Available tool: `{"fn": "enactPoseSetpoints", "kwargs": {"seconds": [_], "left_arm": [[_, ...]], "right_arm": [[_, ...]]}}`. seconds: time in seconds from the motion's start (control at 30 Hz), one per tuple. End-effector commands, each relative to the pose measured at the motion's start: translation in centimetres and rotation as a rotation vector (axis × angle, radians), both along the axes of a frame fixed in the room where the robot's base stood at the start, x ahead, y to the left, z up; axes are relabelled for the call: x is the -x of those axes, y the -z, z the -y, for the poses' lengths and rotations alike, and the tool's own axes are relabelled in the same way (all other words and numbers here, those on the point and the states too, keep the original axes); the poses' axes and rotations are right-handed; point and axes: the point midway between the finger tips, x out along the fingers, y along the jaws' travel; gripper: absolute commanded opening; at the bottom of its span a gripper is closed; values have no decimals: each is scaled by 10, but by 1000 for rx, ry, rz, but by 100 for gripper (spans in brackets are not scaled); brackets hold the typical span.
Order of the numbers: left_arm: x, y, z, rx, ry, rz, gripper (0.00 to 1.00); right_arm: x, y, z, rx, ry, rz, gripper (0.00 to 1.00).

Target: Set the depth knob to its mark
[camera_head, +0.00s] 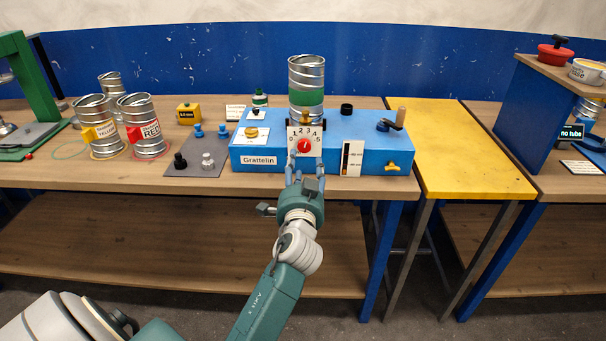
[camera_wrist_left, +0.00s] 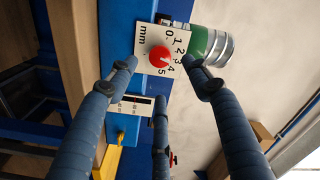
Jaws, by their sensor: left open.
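The red depth knob (camera_head: 304,146) sits on a white dial plate (camera_head: 293,136) marked 0 to 5, on the front of the blue Grattelin machine (camera_head: 355,127). The wrist view shows the knob (camera_wrist_left: 159,57) and the plate (camera_wrist_left: 147,42) with "mm" on it. I cannot tell which number the knob points at. My left gripper (camera_head: 304,169) is in front of the knob, just below it in the head view. In the wrist view its fingers are spread (camera_wrist_left: 160,76), with the knob seen between the fingertips and nothing held. My right gripper is not in view.
A metal tube with a green band (camera_head: 306,80) stands on the machine behind the dial. A white gauge card (camera_head: 352,158) and a yellow handle (camera_head: 392,167) are to the right. Metal cans (camera_head: 148,143) stand at left. The yellow table (camera_head: 455,150) is bare.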

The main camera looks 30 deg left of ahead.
Motion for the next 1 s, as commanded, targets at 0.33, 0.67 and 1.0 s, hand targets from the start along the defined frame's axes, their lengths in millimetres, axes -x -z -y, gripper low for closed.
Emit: {"fn": "enactPoseSetpoints", "kwargs": {"seconds": [0.33, 0.67, 1.0], "left_arm": [[30, 0, 19, -1, 1, 0, 49], [30, 0, 19, -1, 1, 0, 49], [24, 31, 28, 21, 31, -47, 49]], "right_arm": [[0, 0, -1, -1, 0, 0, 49], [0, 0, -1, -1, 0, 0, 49], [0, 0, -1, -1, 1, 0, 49]]}}
